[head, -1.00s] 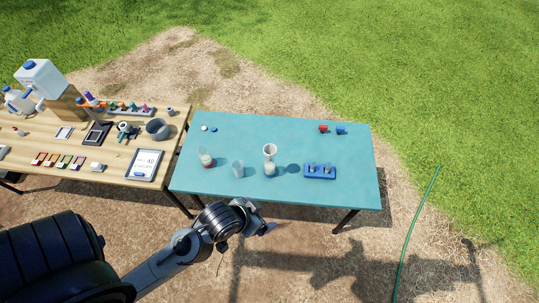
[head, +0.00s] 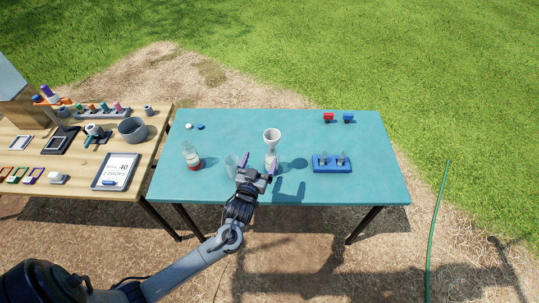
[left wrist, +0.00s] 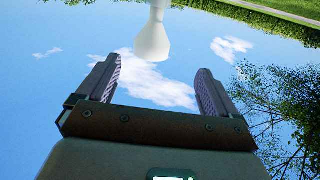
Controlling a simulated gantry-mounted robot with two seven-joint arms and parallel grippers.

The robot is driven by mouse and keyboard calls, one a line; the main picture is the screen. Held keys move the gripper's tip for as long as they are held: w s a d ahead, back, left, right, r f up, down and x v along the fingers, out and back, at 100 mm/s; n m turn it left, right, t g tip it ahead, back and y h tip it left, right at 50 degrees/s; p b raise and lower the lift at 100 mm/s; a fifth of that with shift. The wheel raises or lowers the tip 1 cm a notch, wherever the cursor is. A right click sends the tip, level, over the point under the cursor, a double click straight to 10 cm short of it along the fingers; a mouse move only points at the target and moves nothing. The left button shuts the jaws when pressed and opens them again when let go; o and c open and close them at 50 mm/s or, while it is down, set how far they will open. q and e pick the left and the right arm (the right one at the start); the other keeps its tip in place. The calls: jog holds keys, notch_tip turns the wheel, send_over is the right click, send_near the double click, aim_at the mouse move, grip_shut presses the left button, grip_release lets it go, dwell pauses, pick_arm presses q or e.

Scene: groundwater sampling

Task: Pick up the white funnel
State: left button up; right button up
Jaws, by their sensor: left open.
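The white funnel (head: 272,136) is upright, wide end up, above a clear bottle (head: 271,158) near the middle of the teal table. Whether its stem sits in the bottle's neck is hard to tell. My left gripper (head: 257,164) is just in front of the bottle, lower in the picture than the funnel, with its fingers apart and empty. In the left wrist view the funnel (left wrist: 152,42) shows beyond the open fingers (left wrist: 159,68), between them and not touching. My right gripper is not in view.
A clear beaker (head: 232,166) is close on the gripper's left, partly behind it. A bottle with a reddish base (head: 191,156) is farther left. A blue holder (head: 332,164) stands to the right. The table's far middle is clear. A wooden table (head: 75,183) with several items is at left.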

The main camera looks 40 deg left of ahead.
aim_at(269, 144)
pick_arm(q)
jog(key=x, duration=0.2)
jog(key=b+x, duration=0.1)
jog(key=x, duration=0.4)
jog(key=shift+w+d+r+b, duration=0.1)
jog(key=shift+w+d+b, duration=0.2)
jog(key=shift+w, duration=0.15)
jog(key=shift+x, duration=2.25)
jog(key=shift+d, duration=0.2)
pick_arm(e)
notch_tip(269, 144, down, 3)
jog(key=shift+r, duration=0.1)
pick_arm(q)
jog(key=shift+r, duration=0.1)
jog(key=c, duration=1)
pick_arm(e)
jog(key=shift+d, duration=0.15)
